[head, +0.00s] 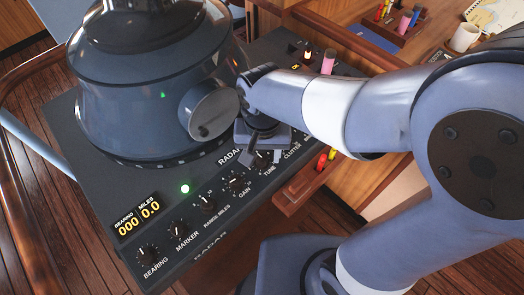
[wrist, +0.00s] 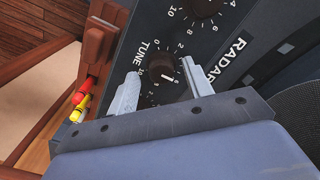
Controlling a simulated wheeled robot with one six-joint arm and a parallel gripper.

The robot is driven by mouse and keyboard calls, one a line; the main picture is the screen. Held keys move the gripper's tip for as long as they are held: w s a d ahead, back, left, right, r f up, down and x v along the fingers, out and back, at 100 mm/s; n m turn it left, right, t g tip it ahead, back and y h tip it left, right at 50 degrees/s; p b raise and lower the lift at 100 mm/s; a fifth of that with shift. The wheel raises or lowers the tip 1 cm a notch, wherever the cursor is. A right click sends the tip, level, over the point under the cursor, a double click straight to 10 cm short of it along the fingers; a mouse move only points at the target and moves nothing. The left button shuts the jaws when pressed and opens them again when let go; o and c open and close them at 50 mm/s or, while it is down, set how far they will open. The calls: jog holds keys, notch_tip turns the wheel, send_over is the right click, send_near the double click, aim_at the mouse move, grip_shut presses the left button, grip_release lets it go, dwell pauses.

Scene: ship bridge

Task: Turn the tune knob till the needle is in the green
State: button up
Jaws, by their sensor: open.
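The tune knob (wrist: 162,68) is a small dark round knob with a white pointer mark, on a numbered dial beside the TUNE label in the wrist view. My gripper (wrist: 160,72) is open, one pale finger on each side of the knob, with gaps visible between fingers and knob. I cannot tell how deep the fingertips reach. In the head view my gripper (head: 265,153) is over the tune knob's place on the radar panel (head: 219,207), and mostly hides the knob. I cannot make out a needle or its green zone in either view.
The gain knob (head: 236,185), range knob (head: 206,204), marker knob (head: 178,229) and bearing knob (head: 147,252) line the panel. The large blue radar housing (head: 140,110) stands close behind my gripper. A rack of red and yellow pens (head: 322,162) and a mug (head: 465,37) are to the right.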

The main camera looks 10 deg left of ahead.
jog(key=shift+s+a+f, duration=0.1)
jog(key=shift+f, duration=0.05)
jog(key=shift+c, duration=0.3)
jog(key=c, duration=0.9)
jog(key=n, duration=0.4)
jog(key=shift+n, duration=0.4)
jog(key=n, duration=0.5)
jog(key=shift+n, duration=0.3)
